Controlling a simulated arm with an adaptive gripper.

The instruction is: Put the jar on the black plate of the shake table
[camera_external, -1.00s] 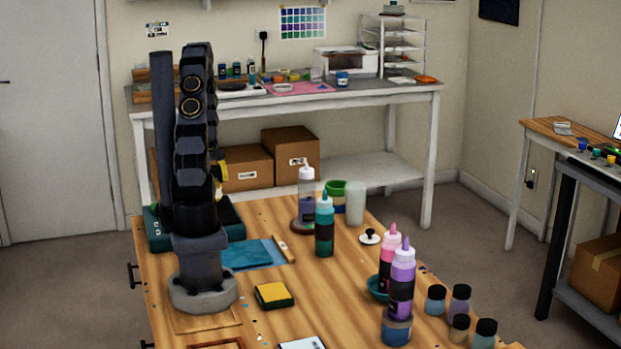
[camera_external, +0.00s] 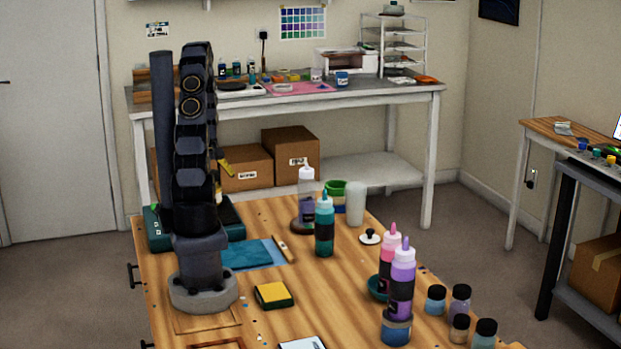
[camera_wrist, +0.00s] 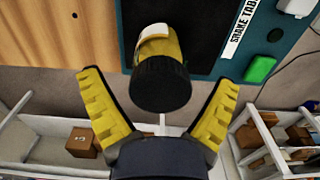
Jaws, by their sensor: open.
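In the wrist view the jar (camera_wrist: 160,75) is yellow with a white label and a wide black lid turned toward the camera. It is between the two yellow fingers of my gripper (camera_wrist: 160,79), with a gap on each side. My gripper is open. Behind the jar lies the black plate (camera_wrist: 205,28) of the teal shake table (camera_wrist: 285,35); the jar's base appears to be over the plate, but contact cannot be told. In the external view the shake table (camera_external: 153,240) is partly behind my arm.
A green button (camera_wrist: 260,69) and a black knob are on the shake table's teal edge. On the wooden table, a blue cloth (camera_external: 250,254), a squeeze bottle (camera_external: 324,228), more bottles and small jars (camera_external: 435,300) stand to the right.

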